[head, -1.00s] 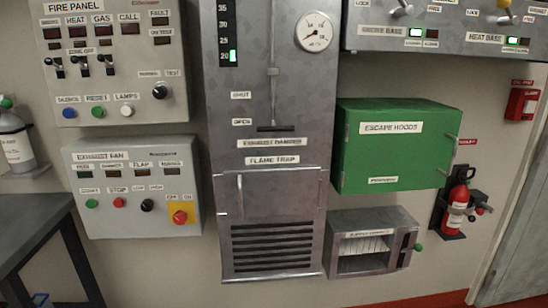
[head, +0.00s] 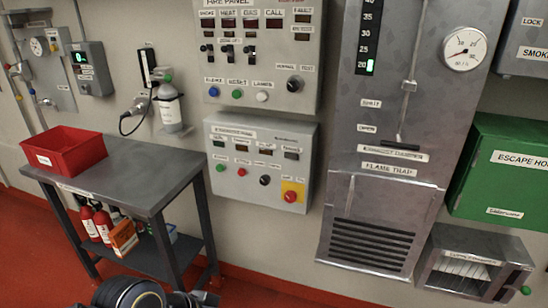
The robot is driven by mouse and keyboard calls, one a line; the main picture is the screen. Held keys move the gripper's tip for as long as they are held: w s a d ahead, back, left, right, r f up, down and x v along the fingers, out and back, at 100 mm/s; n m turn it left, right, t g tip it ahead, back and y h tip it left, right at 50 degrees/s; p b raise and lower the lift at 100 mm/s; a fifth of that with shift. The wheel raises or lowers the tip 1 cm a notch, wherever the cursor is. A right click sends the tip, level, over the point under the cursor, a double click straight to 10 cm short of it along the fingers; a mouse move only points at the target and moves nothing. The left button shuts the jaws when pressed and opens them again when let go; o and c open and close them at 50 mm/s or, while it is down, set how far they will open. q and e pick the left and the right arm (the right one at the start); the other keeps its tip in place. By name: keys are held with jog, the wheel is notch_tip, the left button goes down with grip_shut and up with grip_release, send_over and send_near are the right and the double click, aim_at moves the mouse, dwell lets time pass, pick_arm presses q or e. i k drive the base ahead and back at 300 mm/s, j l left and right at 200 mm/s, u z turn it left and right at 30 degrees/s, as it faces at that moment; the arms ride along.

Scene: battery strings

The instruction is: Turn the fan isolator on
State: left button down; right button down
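The exhaust fan panel (head: 262,150) is a grey box on the wall, in the middle of the head view, below the fire panel. At its lower right is a yellow plate with a red rotary knob (head: 291,196), which looks like the fan isolator. Small labels sit above the knob; its exact position is too small to tell. Green, red and black controls sit in a row to its left. Dark rounded parts of my own arm show at the bottom edge, well below the panel. Neither gripper can be made out.
A grey workbench (head: 155,187) with a red bin (head: 66,152) stands left of the panel, with red bottles on its lower shelf. The exhaust damper cabinet (head: 385,200) is to the right. Red floor in front of the panel looks clear.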

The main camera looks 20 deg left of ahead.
aim_at(290, 196)
jog(key=i+j+u, duration=0.1)
jog(key=i+j, duration=0.35)
jog(key=j, duration=0.15)
jog(key=i+j+u, duration=0.1)
jog(key=i+j, duration=0.35)
jog(key=j, duration=0.15)
